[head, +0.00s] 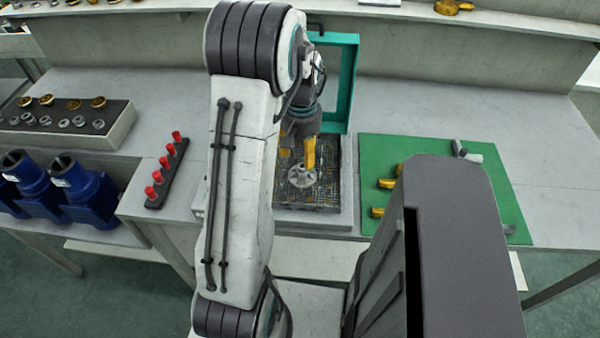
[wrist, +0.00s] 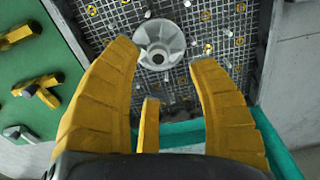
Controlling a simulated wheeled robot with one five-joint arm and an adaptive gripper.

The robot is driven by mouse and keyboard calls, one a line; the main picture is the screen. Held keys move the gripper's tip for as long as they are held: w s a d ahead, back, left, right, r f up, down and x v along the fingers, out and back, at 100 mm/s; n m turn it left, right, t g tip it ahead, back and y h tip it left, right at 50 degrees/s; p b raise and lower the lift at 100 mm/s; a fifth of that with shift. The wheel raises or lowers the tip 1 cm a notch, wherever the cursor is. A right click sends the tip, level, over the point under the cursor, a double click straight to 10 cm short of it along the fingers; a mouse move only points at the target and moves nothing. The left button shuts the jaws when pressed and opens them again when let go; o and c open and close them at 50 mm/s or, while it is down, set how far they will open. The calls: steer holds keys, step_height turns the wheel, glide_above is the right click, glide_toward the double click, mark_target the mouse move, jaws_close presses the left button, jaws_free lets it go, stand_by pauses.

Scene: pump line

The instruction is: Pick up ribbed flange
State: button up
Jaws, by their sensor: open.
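The ribbed flange (head: 302,175) is a grey round part with a hole in its middle. It lies on a dark mesh grid inside a tray (head: 325,219) at the centre of the bench. In the wrist view the flange (wrist: 160,46) sits just beyond my fingertips, between their lines and touching neither as far as I can see. My gripper (wrist: 166,62) has yellow fingers spread apart and nothing between them. In the head view my gripper (head: 300,152) is above and at the flange's far side, partly hidden by my arm.
A teal frame (head: 346,85) stands upright behind the tray. A green mat (head: 490,195) with yellow-handled items lies at right. A rack of red-capped pegs (head: 167,172), a block of small rings (head: 120,126) and blue pumps (head: 85,190) are at left.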

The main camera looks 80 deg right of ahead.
mark_target(303, 166)
steer(key=shift+s+d+f+p, duration=0.1)
steer(key=shift+f+p, duration=0.05)
steer(key=shift+f, duration=1.25)
steer(key=shift+s+f+p, duration=0.1)
steer(key=shift+f+p, duration=0.05)
steer(key=shift+f, duration=1.2)
steer(key=shift+c, duration=0.2)
jaws_close()
